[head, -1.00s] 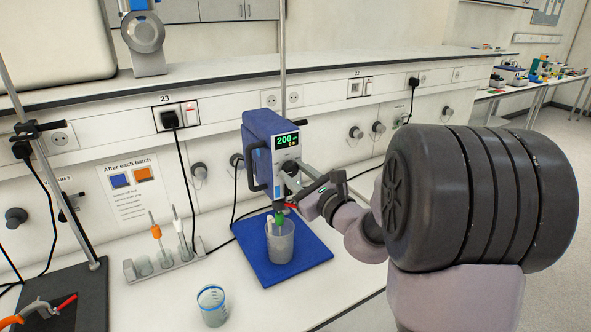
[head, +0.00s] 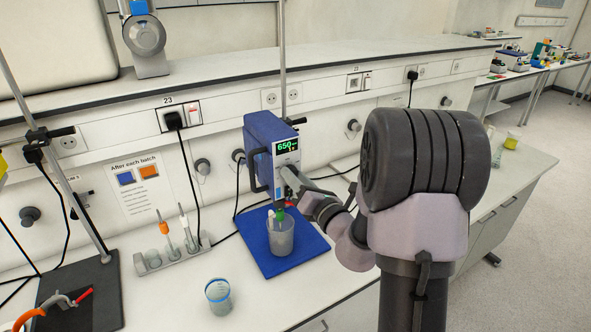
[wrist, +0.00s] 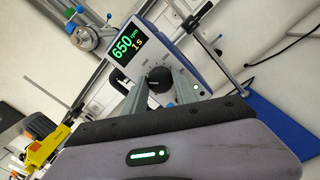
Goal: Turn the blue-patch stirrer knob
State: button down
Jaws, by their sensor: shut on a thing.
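The blue stirrer (head: 262,140) hangs on a vertical rod above a blue mat (head: 315,246). Its display (head: 287,146) reads 650; in the wrist view the display (wrist: 129,45) reads 650 rpm and 1 s. Below the display is the black round knob (wrist: 160,79). My gripper (wrist: 160,88) has a finger on each side of the knob and is shut on it. A beaker (head: 281,238) with grey contents stands on the mat under the stirrer.
A second beaker (head: 218,295) stands in front on the white bench. A rack with probes (head: 172,256) is left of the mat. A notice (head: 140,182) with a blue and an orange patch is on the wall panel. A dark stand base (head: 100,290) is at left.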

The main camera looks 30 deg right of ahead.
jog(key=shift+m+p, duration=0.85)
jog(key=shift+m, duration=0.35)
jog(key=c, duration=1)
grip_release()
jog(key=shift+o, duration=0.2)
